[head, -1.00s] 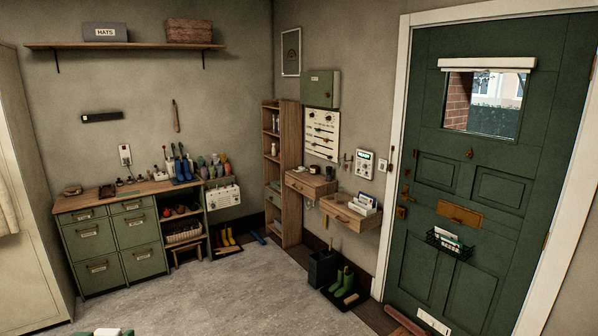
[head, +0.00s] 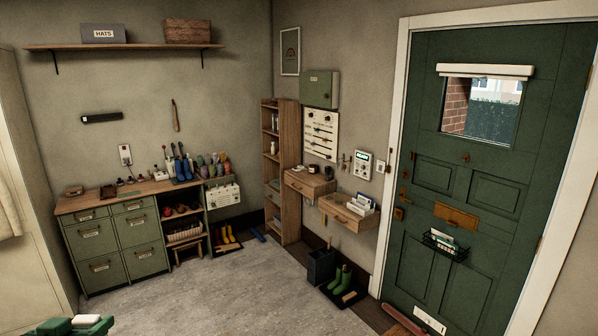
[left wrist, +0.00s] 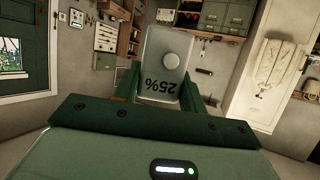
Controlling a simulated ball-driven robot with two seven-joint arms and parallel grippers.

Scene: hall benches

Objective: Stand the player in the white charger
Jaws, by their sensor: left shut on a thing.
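My left gripper (head: 82,325) shows at the bottom left edge of the head view, partly cut off, with a pale block in its green jaws. In the left wrist view, my left gripper (left wrist: 163,80) is shut on the player (left wrist: 163,50), a flat pale grey-white body with a round button and an upside-down "25%" marking. The player is held in the air, well away from the bench. Small items stand on the bench top, but they are too small to tell whether one is the white charger. My right gripper is not in view.
A wooden-topped bench (head: 145,191) with green drawers stands against the back wall. A shelf unit (head: 282,170), small wall shelves (head: 347,210) and a green door (head: 470,180) are at right. The grey floor (head: 215,290) between is clear.

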